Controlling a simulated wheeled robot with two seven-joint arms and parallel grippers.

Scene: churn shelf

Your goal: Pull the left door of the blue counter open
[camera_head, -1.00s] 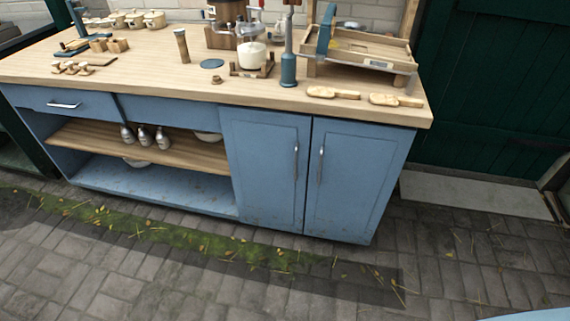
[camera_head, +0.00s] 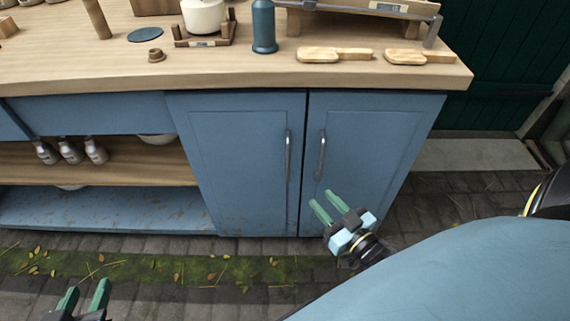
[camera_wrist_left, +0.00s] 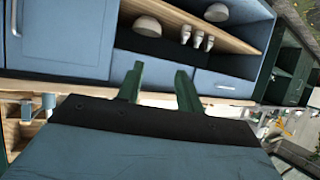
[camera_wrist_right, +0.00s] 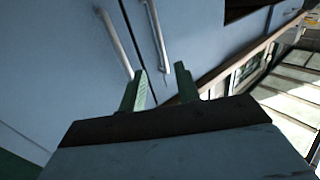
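The blue counter's left door (camera_head: 240,165) is shut, flush with the right door (camera_head: 375,140). Its upright metal handle (camera_head: 289,155) stands near the seam, beside the right door's handle (camera_head: 321,156). My right gripper (camera_head: 322,203) is open and empty, in front of the lower right door. In the right wrist view the left door's handle (camera_wrist_right: 158,35) and the right door's handle (camera_wrist_right: 115,43) lie beyond the open fingers (camera_wrist_right: 163,87), not touched. My left gripper (camera_head: 85,290) is open and empty at the lower left, before the open shelves; its fingers show in the left wrist view (camera_wrist_left: 158,80).
The wooden countertop (camera_head: 210,68) overhangs the doors and carries boards, a pot and a press. Open shelves (camera_head: 110,165) with bottles lie left of the doors. The paved floor (camera_head: 230,290) in front is clear apart from moss and leaves. A green wall stands at right.

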